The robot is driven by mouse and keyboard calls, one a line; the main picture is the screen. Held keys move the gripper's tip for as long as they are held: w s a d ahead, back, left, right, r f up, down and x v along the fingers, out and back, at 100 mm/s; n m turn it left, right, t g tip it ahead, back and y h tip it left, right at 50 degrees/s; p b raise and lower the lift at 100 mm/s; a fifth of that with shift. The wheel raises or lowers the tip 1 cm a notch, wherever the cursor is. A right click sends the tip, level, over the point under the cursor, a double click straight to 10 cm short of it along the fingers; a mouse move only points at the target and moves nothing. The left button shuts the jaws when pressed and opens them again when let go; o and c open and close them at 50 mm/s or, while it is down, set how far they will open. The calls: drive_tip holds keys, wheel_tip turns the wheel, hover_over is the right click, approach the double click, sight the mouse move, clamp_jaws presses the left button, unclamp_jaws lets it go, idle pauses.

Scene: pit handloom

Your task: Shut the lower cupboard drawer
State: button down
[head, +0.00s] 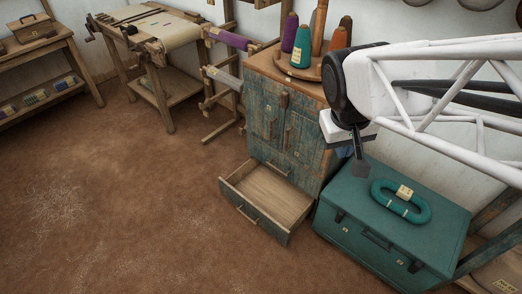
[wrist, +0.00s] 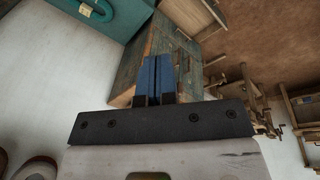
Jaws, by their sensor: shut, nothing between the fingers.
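The lower cupboard drawer (head: 262,196) is pulled well out from the base of the worn blue-green cupboard (head: 300,125) in the head view. It looks empty, and its front carries a bar handle (head: 246,215). In the wrist view the drawer (wrist: 207,14) shows at the top edge. My gripper (head: 361,170) is above the teal trunk, right of the cupboard and apart from the drawer. Its blue fingers (wrist: 159,76) are together in the wrist view, with nothing between them. The cupboard (wrist: 140,60) lies behind them there.
The teal trunk (head: 345,232) stands right of the drawer, with a teal coil (head: 384,203) on its lid. Thread cones, including a teal one (head: 301,48), stand on the cupboard top. The earthen floor (head: 130,210) left of the drawer is clear.

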drive_tip(key=w+f+n+g+h, duration=0.1)
drive_tip(key=w+f+n+h, duration=0.2)
drive_tip(key=w+f, duration=0.6)
drive_tip(key=w+a+f+n+t+h, duration=0.15)
drive_tip(key=w+a+f+n, duration=0.35)
drive_tip(key=w+f, duration=0.65)
drive_tip(key=w+a+f+n+h, duration=0.4)
drive_tip(key=w+f, duration=0.4)
drive_tip(key=f, duration=0.6)
drive_tip(key=a+f+n+t, duration=0.1)
drive_tip(key=a+f+n, duration=0.3)
drive_tip(key=f, duration=0.7)
drive_tip(key=a+f+n+t, duration=0.2)
drive_tip(key=a+f+n, duration=0.15)
drive_tip(key=f, duration=0.75)
drive_tip(key=s+a+f+n+t+y, duration=0.1)
drive_tip(key=s+f+n, duration=0.2)
drive_tip(key=f, duration=0.8)
drive_tip(key=s+a+f+n+y, duration=0.2)
drive_tip(key=s+f+n, duration=0.1)
drive_tip(key=f, duration=0.8)
drive_tip(key=shift+s+a+f+t, duration=0.15)
drive_tip(key=shift+s+a+t, duration=0.15)
drive_tip(key=shift+s, duration=0.5)
drive_tip(key=shift+w+d+f+n, duration=0.1)
drive_tip(key=shift+d+n, duration=0.05)
drive_tip(key=shift+n, duration=0.1)
